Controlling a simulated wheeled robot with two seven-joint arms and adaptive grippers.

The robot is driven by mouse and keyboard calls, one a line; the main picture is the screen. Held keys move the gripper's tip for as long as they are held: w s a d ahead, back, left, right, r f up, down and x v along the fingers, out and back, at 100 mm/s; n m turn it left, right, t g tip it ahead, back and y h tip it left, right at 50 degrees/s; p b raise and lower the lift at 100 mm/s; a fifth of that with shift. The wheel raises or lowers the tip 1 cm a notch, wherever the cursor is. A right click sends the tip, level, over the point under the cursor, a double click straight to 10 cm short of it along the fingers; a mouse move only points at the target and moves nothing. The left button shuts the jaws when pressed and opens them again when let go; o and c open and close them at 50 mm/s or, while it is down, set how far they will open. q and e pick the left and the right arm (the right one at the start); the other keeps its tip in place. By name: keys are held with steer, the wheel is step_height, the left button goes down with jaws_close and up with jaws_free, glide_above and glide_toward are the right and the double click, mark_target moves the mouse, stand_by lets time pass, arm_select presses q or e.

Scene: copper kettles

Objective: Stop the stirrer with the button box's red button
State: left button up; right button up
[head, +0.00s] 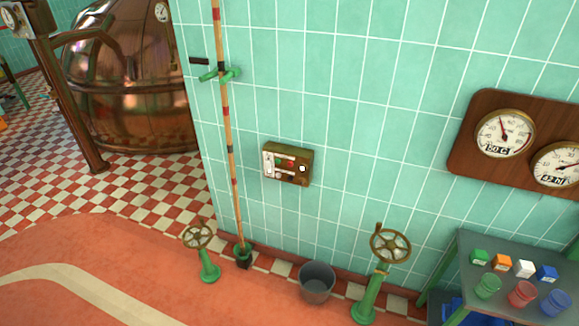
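A small brownish box (287,164), which looks like the button box, is fixed to the green tiled wall near the middle of the head view. Its front has a pale panel at left, small red and green parts and a round white spot at right. These are too small to tell apart surely, so I cannot single out the red button. The stirrer is not clearly seen; a large copper kettle (125,80) stands at the upper left. Neither of my grippers is in view, and nothing touches the box.
A striped pole (229,140) stands left of the box. Two green valve stands with handwheels (198,237) (391,245) and a grey bucket (316,281) stand along the wall. A table (462,262) with coloured blocks and cups is at right, below a gauge board (475,180).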

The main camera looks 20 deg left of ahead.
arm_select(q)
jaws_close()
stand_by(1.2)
